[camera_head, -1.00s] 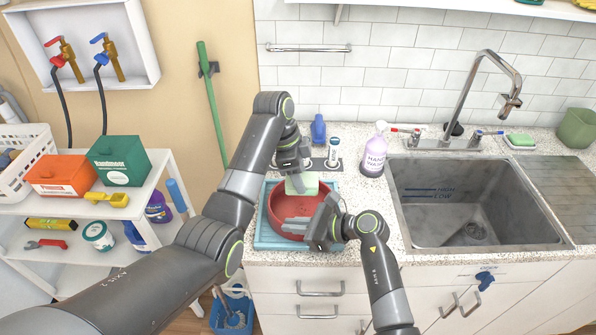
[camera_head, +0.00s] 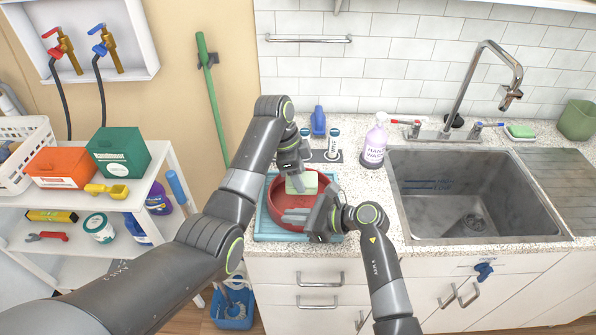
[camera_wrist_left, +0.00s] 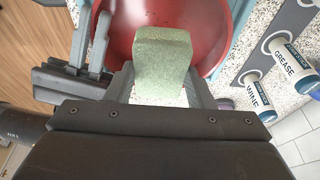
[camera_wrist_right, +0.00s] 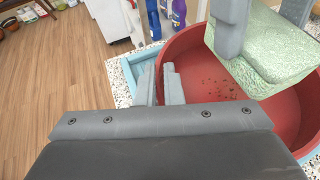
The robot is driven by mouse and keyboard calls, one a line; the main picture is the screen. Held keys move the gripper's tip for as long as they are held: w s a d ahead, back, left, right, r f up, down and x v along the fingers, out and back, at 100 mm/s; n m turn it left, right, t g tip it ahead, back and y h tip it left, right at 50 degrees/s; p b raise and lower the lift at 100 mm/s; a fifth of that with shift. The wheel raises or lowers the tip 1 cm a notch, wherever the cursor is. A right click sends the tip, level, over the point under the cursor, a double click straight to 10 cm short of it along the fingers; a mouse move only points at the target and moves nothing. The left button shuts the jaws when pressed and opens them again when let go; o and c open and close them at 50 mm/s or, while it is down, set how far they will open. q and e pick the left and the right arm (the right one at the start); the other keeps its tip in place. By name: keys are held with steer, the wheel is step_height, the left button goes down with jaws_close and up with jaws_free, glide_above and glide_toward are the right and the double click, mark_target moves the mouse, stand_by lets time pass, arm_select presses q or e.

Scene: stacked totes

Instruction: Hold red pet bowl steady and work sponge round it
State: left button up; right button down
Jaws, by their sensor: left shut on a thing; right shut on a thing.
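The red pet bowl (camera_head: 277,203) sits on a light blue tray (camera_head: 263,230) on the counter left of the sink. My left gripper (camera_head: 299,181) is shut on a pale green sponge (camera_wrist_left: 162,62) and holds it over the far part of the bowl's inside. Whether the sponge touches the bowl wall is unclear. My right gripper (camera_head: 300,215) is shut on the near rim of the bowl. Small dark specks (camera_wrist_right: 225,83) lie on the bowl's inner floor in the right wrist view. The right gripper hides part of the near rim.
Two labelled bottles (camera_head: 333,145) and a blue bottle (camera_head: 318,122) stand behind the bowl. A purple hand-wash bottle (camera_head: 375,143) stands right of it, near the steel sink (camera_head: 425,205). A white shelf (camera_head: 75,215) with boxes stands left.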

arm_select(q)
steer(key=shift+f, duration=2.9)
steer(key=shift+f, duration=0.1)
